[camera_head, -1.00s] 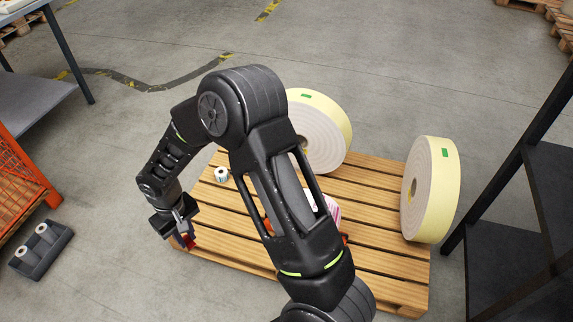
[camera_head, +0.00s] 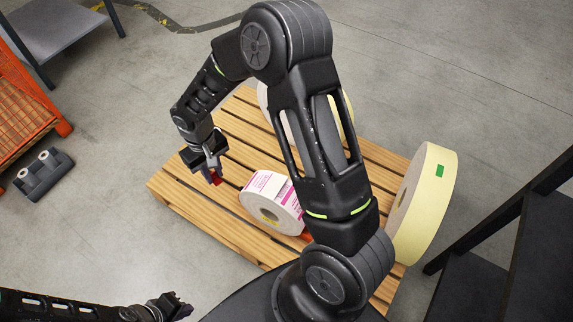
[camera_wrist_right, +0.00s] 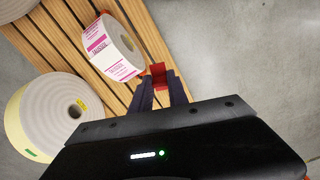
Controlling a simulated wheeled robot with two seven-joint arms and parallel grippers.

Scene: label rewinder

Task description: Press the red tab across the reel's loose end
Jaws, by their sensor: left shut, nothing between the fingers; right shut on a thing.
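The reel of white labels with pink print (camera_head: 270,203) lies on the wooden pallet (camera_head: 190,205), its core facing front. It also shows in the right wrist view (camera_wrist_right: 108,52). In the right wrist view the red tab (camera_wrist_right: 158,72) sits at the fingertips, close to the reel's edge. My left gripper (camera_head: 180,309) is shut and empty, low in the head view, off the pallet.
A large cream roll with a green mark (camera_head: 425,205) stands at the pallet's right. Another (camera_head: 345,108) is partly hidden behind my right arm. A dark holder with small rolls (camera_head: 43,175) is on the floor. A dark rack (camera_head: 500,240) stands right.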

